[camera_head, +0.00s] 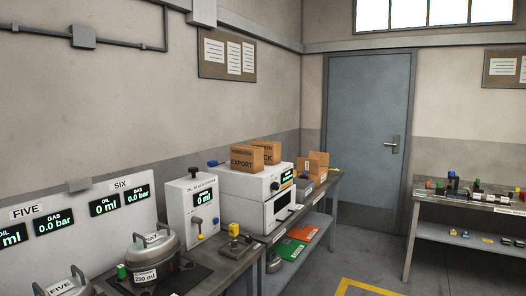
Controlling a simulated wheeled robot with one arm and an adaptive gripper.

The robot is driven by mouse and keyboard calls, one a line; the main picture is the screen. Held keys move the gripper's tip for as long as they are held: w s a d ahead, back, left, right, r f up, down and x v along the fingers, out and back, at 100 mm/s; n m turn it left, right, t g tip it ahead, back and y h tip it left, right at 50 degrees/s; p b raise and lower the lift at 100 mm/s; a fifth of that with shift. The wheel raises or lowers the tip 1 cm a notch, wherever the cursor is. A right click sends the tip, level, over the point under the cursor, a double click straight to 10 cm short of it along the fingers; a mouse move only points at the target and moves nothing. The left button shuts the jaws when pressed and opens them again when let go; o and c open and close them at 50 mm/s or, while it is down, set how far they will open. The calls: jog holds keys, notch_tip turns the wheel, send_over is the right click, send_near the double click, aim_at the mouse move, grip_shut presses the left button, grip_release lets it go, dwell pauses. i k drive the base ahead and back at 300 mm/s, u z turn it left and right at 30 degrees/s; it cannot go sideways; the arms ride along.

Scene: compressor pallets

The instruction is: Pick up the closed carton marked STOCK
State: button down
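A brown carton (270,154) stands on top of the white machine against the wall. Its front shows the letters "CK"; the rest of its word is hidden behind a carton marked EXPORT (243,161) in front and to the left. Its top looks closed, but it is small in the view. Another brown carton (316,168) stands farther right, and I cannot read a mark on it. My gripper is not in view.
The white machine (256,186) stands on a long bench with a lower shelf holding green and orange flat items (289,248). Pressure vessels (154,256) stand at the near left. Open floor (380,262) lies right of the bench, before a second bench (470,205).

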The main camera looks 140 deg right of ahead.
aim_at(272, 150)
jog(key=z, duration=5.9)
jog(key=i, duration=3.1)
jog(key=u, duration=0.45)
